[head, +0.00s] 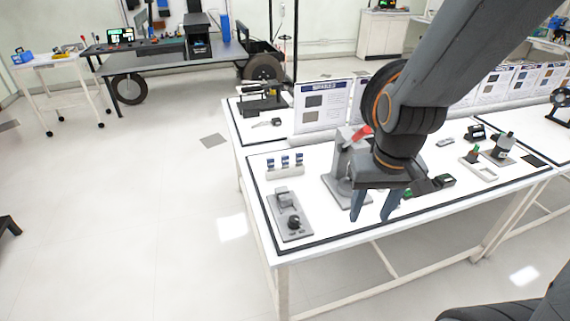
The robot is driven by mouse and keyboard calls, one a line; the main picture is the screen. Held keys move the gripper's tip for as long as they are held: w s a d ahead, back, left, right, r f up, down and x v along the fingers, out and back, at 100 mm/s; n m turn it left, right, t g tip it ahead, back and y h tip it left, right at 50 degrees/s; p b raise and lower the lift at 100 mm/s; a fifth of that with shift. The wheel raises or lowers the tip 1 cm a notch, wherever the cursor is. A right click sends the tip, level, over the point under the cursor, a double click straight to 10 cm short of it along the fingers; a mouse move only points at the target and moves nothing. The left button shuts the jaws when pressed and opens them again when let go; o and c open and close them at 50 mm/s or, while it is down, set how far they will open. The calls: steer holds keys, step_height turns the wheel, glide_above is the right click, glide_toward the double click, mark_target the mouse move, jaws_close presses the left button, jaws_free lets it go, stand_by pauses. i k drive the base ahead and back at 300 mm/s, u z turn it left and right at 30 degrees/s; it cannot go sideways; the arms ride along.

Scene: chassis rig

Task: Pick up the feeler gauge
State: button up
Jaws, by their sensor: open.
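My gripper (373,210) hangs over the front part of the white bench (325,237), fingers pointing down and apart, with nothing seen between them. I cannot tell for sure which thing is the feeler gauge. A small grey metallic item (445,142) lies flat toward the back right of the bench, well behind and right of my gripper; it is too small to name. A dark item (434,185) lies just right of my gripper. My arm and gripper hide part of the bench middle.
A grey press-like stand (343,165) with a red handle is close behind my gripper. A grey fixture (290,215) and a rack of small blue-marked vials (285,172) are at left. Floor is clear at left.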

mark_target(285, 158)
steer(key=z, duration=2.9)
steer(key=k, duration=1.7)
steer(key=u, duration=1.7)
steer(key=i, duration=0.5)
